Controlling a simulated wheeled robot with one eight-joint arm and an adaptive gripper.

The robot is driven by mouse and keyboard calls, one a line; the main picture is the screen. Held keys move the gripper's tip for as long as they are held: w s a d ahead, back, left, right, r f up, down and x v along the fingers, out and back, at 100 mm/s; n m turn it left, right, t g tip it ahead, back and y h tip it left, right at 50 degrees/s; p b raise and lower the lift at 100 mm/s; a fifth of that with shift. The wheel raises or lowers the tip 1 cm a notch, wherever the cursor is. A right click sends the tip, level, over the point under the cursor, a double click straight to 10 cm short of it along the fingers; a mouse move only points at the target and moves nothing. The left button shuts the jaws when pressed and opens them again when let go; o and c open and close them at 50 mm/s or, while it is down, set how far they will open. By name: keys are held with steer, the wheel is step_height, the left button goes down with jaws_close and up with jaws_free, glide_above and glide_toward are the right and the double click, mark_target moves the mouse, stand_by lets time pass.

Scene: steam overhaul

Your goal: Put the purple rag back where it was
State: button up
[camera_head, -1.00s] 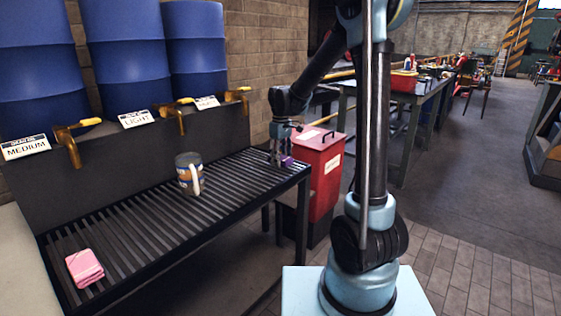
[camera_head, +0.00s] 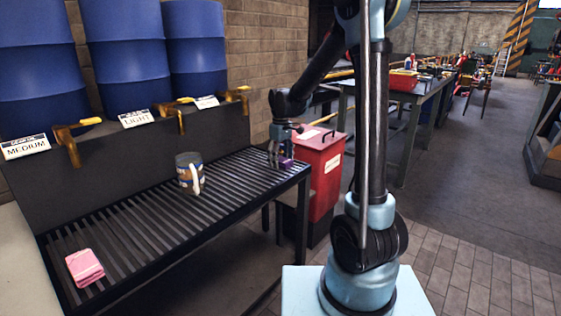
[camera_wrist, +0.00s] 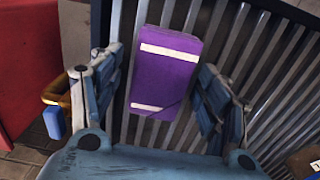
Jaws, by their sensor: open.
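The purple rag (camera_wrist: 165,75) is a folded block with two white stripes, seen in the wrist view between my gripper's fingers. In the head view the rag (camera_head: 286,162) shows as a small purple patch at the right end of the slatted rack (camera_head: 222,212). My gripper (camera_wrist: 160,85) is open, with a finger on each side of the rag and slats visible in the gaps. In the head view my gripper (camera_head: 280,154) is low over that end of the rack. Whether the rag rests fully on the slats is hard to tell.
A mug (camera_head: 188,174) stands mid-rack, and a pink folded rag (camera_head: 85,268) lies at the near left end. A red bin (camera_head: 322,170) stands just past the rack's right end. Brass taps (camera_head: 236,96) overhang the back edge. Slats between the mug and my gripper are clear.

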mark_target(281, 158)
step_height(281, 158, up, 12)
steer(key=f, duration=0.1)
steer(key=s+d+r+m, duration=0.1)
steer(key=s+d+m, duration=0.1)
steer(key=s+d, duration=0.55)
steer(key=s+d+f+m, duration=0.2)
steer(key=s+d+f, duration=0.2)
steer(key=s, duration=0.4)
steer(key=s+d+f+m+t, duration=0.1)
steer(key=s+d+f+m, duration=0.2)
steer(key=s+d+f, duration=0.2)
steer(key=s+d+f+m+t, duration=0.1)
steer(key=s+d+f+m, duration=0.2)
steer(key=s, duration=0.8)
step_height(281, 158, down, 2)
steer(key=shift+d+f, duration=0.1)
steer(key=shift+d, duration=0.7)
steer(key=shift+s, duration=0.1)
